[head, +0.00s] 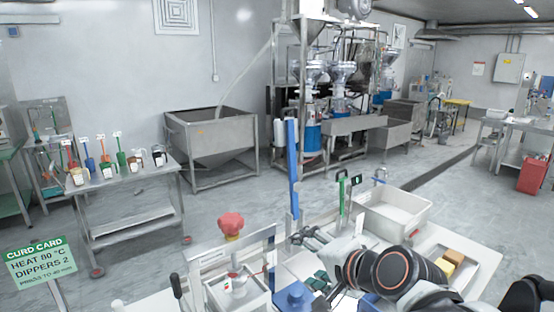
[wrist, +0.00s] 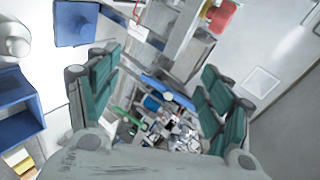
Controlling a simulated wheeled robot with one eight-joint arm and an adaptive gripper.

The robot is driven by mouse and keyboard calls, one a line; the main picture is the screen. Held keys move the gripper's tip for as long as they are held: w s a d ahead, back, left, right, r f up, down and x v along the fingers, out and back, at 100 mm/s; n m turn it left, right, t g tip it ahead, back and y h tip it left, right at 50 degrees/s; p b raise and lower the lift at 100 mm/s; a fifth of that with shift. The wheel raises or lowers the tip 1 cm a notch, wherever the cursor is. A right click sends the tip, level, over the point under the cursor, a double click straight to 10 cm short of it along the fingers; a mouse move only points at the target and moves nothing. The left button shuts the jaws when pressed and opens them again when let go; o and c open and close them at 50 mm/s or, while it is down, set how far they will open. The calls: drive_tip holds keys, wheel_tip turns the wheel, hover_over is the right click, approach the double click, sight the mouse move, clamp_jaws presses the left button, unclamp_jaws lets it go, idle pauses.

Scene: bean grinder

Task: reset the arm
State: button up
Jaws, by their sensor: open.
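My gripper (head: 310,258) is at the lower middle of the head view, over the white worktop, with its teal fingers spread and pointing left. The wrist view shows the gripper (wrist: 160,72) with two ribbed green finger pads wide apart. No object shows held between them. My dark and grey arm comes in from the lower right of the head view and hides part of the worktop.
A press with a red knob (head: 231,224) stands left of my gripper, and a blue block (head: 294,298) lies just below it. A tall blue post (head: 293,165) rises behind. A white tub (head: 393,213) and yellow block (head: 455,257) are to the right.

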drive_tip(key=s+d+f+n+g+h, duration=0.1)
drive_tip(key=s+d+f+n+h, duration=0.1)
drive_tip(key=s+d, duration=0.4)
drive_tip(key=s+d+f+n+g+h, duration=0.2)
drive_tip(key=s+d+f+n+h, duration=0.1)
drive_tip(key=s+d+n, duration=0.4)
drive_tip(key=shift+s+d+f+n+h, duration=0.25)
drive_tip(key=shift+s+n+h, duration=0.1)
drive_tip(key=shift+h, duration=0.15)
drive_tip(key=shift+c, duration=0.5)
